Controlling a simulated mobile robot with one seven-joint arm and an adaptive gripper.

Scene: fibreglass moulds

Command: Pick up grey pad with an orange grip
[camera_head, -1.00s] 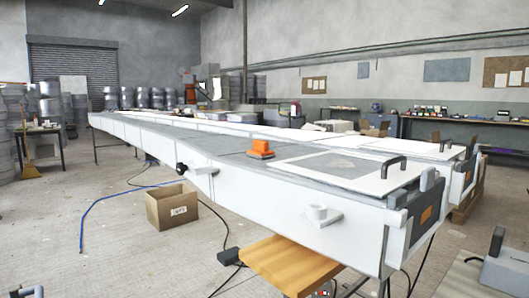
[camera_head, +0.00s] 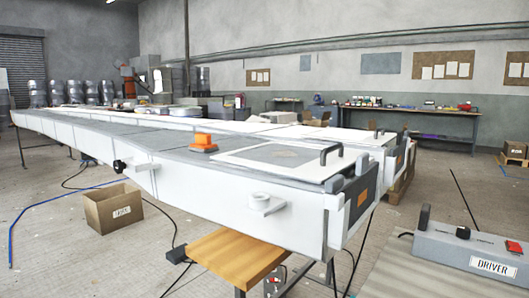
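The grey pad with an orange grip (camera_head: 203,146) sits on the grey top surface of the long white mould (camera_head: 225,188), in the camera_head view. Its orange block stands up from a thin grey base. It lies just left of a white-framed panel (camera_head: 235,167) with a grey middle. My gripper is not in view, so its state does not show. Nothing covers the pad.
A wooden stool or board (camera_head: 238,257) stands under the mould's near end. An open cardboard box (camera_head: 114,208) and cables lie on the floor at left. A grey box marked DRIVER (camera_head: 475,256) stands at lower right. Open floor lies at left and right.

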